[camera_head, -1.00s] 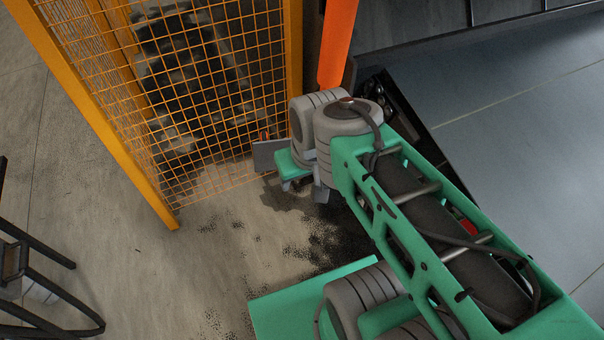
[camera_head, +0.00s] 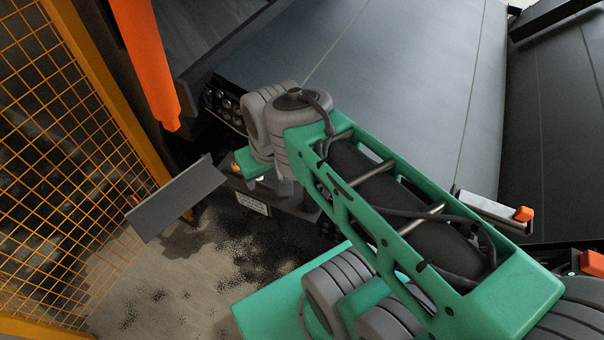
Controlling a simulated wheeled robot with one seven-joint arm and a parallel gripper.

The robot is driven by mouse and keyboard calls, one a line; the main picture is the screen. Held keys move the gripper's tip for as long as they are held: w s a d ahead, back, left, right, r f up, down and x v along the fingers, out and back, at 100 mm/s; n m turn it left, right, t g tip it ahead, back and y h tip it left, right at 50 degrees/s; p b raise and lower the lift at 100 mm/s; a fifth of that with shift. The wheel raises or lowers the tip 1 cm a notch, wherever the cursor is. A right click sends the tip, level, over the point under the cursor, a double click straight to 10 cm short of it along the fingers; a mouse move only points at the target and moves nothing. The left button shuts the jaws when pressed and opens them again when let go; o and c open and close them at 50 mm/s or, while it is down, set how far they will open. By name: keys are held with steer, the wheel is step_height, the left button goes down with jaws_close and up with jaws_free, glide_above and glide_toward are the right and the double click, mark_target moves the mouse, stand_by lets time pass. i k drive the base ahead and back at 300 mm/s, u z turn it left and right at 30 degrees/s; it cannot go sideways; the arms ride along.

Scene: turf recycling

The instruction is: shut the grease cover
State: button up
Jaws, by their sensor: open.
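A flat grey panel (camera_head: 176,199), which looks like the grease cover, stands swung out left of a low dark housing (camera_head: 290,203) with a white label (camera_head: 253,203). Its right end is close to the housing; the hinge is not clear. A small yellow-orange part (camera_head: 236,168) shows between the panel and my wrist. My gripper (camera_head: 271,186) is at the end of my green arm, over the housing and right of the panel, apart from it in the picture. It is mostly hidden by my wrist; it is open, and I see nothing held.
An orange mesh fence (camera_head: 60,150) stands at the left, close to the panel. An orange post (camera_head: 146,60) hangs down above it. A wide grey conveyor belt (camera_head: 400,80) fills the back right. Stained floor (camera_head: 160,290) lies open below.

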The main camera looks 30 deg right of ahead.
mark_target(150, 217)
steer(key=u, duration=0.05)
steer(key=k, duration=1.05)
steer(key=u, duration=1.45)
steer(key=i, duration=1.65)
steer(key=z, duration=1.25)
steer(key=i, duration=0.35)
steer(key=z, duration=0.35)
